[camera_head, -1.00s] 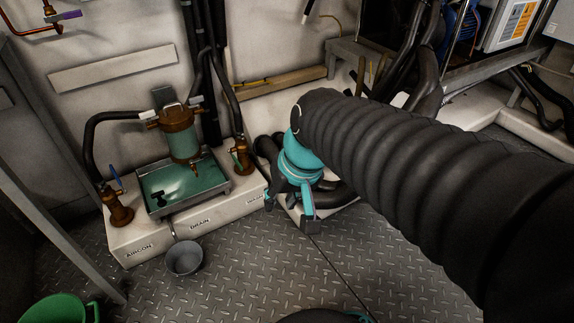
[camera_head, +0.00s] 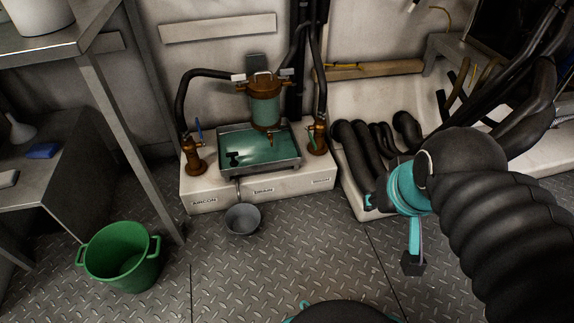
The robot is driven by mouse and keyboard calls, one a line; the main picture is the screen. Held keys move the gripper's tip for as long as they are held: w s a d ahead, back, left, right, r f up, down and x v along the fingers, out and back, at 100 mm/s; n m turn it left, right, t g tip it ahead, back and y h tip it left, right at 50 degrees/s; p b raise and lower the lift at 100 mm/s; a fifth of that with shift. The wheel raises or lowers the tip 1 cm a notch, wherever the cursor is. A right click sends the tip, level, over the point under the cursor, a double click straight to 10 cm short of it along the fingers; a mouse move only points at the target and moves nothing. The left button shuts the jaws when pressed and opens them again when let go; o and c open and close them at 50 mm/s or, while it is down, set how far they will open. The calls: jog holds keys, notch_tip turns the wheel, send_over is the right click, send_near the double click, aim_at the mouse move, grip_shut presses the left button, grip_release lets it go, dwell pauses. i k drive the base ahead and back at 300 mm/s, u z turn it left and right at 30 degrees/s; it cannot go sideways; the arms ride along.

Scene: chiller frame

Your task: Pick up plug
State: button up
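A small dark T-shaped piece (camera_head: 234,158), which looks like the plug, is at the left end of the shallow metal tray (camera_head: 290,165). The tray holds greenish liquid, and I cannot tell how the piece is seated. A brown-and-green canister (camera_head: 264,102) stands over the tray's back part. My gripper (camera_head: 413,264) hangs at the end of my arm on the right, over the floor in front of the white base. It is well to the right of the tray and apart from it. Its fingers are small and dark, so its opening is unclear.
A grey bowl (camera_head: 242,219) stands on the floor below the tray's spout. A green bucket (camera_head: 120,257) is at the lower left, near a metal table leg (camera_head: 130,150). Brass valves (camera_head: 193,156) with black hoses flank the tray. Patterned floor between is clear.

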aim_at(234, 163)
jog(key=z, duration=3.1)
jog(key=k, duration=1.65)
jog(key=u, duration=2.4)
